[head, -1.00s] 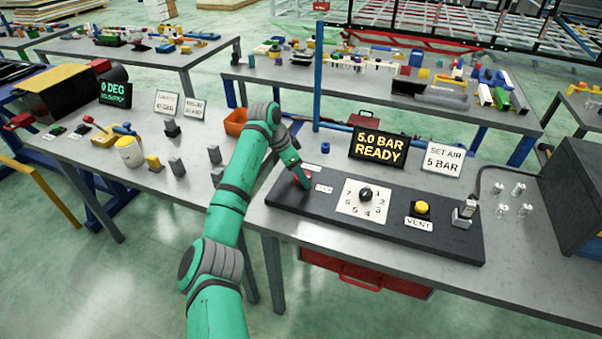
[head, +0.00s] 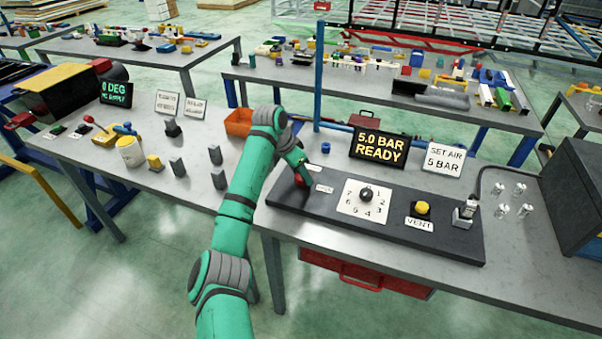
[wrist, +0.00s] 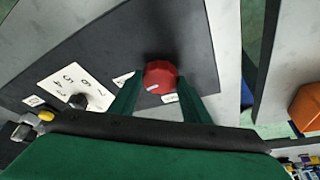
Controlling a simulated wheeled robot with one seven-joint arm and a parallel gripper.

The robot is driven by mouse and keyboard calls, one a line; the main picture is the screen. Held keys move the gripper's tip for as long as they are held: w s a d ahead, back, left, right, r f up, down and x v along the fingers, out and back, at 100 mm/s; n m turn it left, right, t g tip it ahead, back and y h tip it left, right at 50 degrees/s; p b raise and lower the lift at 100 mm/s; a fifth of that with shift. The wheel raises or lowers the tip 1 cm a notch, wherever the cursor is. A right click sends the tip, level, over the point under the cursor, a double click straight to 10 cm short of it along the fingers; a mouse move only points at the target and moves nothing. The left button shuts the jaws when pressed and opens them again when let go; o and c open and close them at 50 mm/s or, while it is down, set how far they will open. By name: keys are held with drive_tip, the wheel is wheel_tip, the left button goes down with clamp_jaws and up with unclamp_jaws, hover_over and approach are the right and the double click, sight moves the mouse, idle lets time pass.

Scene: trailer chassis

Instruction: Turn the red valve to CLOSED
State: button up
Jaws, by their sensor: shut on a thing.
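The red valve (head: 301,179) is a round knob at the left end of the dark panel (head: 440,243), partly hidden by my arm in the head view. In the wrist view the red valve (wrist: 161,73) sits between the two green fingers of my gripper (wrist: 158,88), which is shut on it. A short white mark on the knob points to the lower left of the wrist picture. Two small white labels, one to the left (wrist: 123,79) and one below (wrist: 170,98), lie beside the knob. Their words are too small to read.
The panel also bears a numbered dial (head: 365,195), a yellow VENT button (head: 422,208) and a metal fitting (head: 465,212). A display (head: 379,148) reads 5.0 BAR READY. A blue post (head: 318,80) and an orange bin (head: 238,122) stand near my arm.

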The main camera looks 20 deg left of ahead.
drive_tip(key=n, duration=0.1)
drive_tip(key=n+y, duration=0.1)
drive_tip(key=n, duration=0.1)
drive_tip(key=shift+w+d+n+t, duration=0.1)
drive_tip(key=shift+d+n+t, duration=0.2)
drive_tip(key=shift+d+t, duration=0.1)
drive_tip(key=n+y, duration=0.2)
drive_tip(key=n, duration=0.2)
drive_tip(key=shift+d+n, duration=0.1)
drive_tip(key=shift+n, duration=0.2)
drive_tip(key=n, duration=0.2)
drive_tip(key=n+y, duration=0.1)
drive_tip(key=n, duration=0.1)
drive_tip(key=shift+d+r+y, duration=0.1)
drive_tip(key=shift+y, duration=0.2)
drive_tip(key=shift+n+g+y, duration=0.5)
drive_tip(key=shift+n, duration=1.1)
drive_tip(key=shift+w, duration=0.1)
drive_tip(key=o, duration=1.1)
drive_tip(key=shift+c, duration=0.2)
